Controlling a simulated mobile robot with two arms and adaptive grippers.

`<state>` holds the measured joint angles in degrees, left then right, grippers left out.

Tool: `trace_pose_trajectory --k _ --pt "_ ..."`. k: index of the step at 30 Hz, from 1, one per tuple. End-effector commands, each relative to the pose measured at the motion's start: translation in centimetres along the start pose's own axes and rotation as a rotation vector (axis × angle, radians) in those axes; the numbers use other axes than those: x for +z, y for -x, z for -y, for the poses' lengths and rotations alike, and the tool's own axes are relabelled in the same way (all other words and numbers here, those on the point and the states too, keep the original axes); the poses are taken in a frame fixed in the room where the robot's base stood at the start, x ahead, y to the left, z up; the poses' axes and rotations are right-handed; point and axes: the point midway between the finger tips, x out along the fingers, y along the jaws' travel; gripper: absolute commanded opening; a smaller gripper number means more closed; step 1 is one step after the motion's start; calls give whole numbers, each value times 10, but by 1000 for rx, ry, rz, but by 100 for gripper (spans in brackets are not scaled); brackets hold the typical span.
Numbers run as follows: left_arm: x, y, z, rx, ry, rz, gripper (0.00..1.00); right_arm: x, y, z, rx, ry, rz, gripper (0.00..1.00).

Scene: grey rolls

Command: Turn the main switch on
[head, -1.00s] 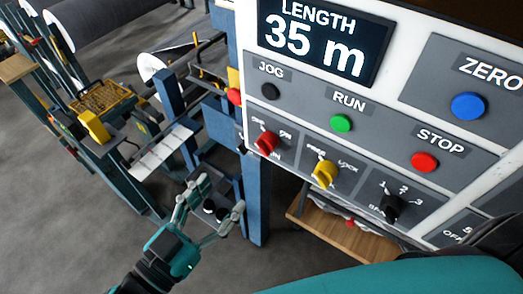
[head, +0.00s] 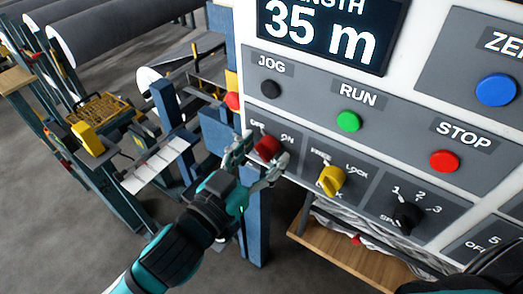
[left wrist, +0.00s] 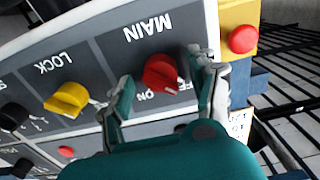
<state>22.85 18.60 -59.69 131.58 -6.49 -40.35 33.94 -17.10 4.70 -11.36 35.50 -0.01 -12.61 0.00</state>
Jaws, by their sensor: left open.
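The red main switch (head: 268,147) is a rotary knob at the lower left of the grey control panel, with OFF and ON printed above it. In the left wrist view the red knob (left wrist: 161,72) appears upside down under the word MAIN. My left gripper (head: 258,160) is open at the panel, with one finger on each side of the red knob. In the left wrist view the fingers (left wrist: 163,92) flank the knob; I cannot tell whether they touch it. The gripper partly hides the label.
A yellow lock knob (head: 331,180) and a black selector (head: 408,216) sit to the right. Above are the black JOG (head: 270,89), green RUN (head: 349,121) and red STOP (head: 444,160) buttons. A red button on yellow (left wrist: 243,39) is close beside the gripper.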

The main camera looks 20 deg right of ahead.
Motion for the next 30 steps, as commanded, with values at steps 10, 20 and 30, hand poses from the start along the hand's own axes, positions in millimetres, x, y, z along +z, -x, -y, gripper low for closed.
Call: trace_pose_trajectory --k 10,20,30 --pt "0 -1 0 0 0 -1 48 0 0 0 -1 0 0 44" --pt "0 -1 0 0 0 0 5 0 0 2 -3 0 0 44" --pt "-1 -1 0 0 -50 1 4 0 5 5 -6 0 0 44"
